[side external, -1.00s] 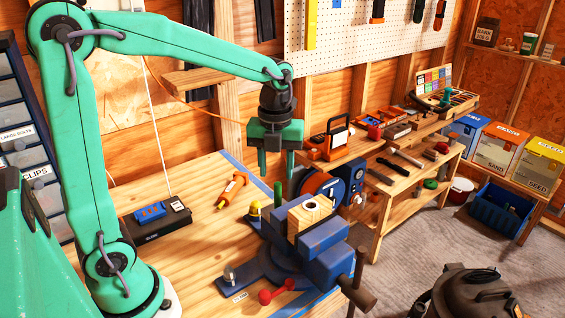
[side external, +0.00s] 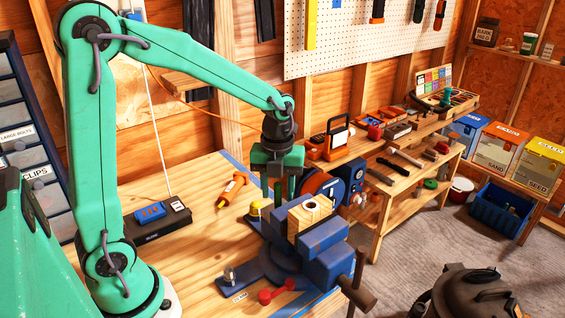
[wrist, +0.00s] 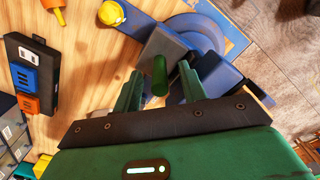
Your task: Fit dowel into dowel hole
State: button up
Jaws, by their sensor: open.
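The green dowel (wrist: 159,75) stands between the two fingers of my gripper (wrist: 158,90) in the wrist view, with a visible gap on each side. In the side external view my open gripper (side external: 278,190) is low over the bench, just left of the vise, its fingers pointing down around the dowel. The pale wooden block (side external: 297,218) sits in the jaws of the blue vise (side external: 325,268). A round dowel hole (side external: 312,205) shows in the block's top. I cannot make out the hole in the wrist view.
A yellow-capped item (side external: 254,210) and an orange-handled tool (side external: 232,189) lie left of the gripper. A black box with a blue top (side external: 158,217) is farther left. A red item (side external: 276,294) lies by the vise base. The bench left of the vise has bare room.

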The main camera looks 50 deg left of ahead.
dwell(0.4)
grip_shut()
jog(key=shift+r, duration=0.2)
jog(key=shift+r, duration=0.2)
jog(key=s+d+r, duration=0.5)
jog(key=d+r, duration=0.5)
jog(key=shift+s, duration=0.4)
jog(key=shift+r, duration=0.1)
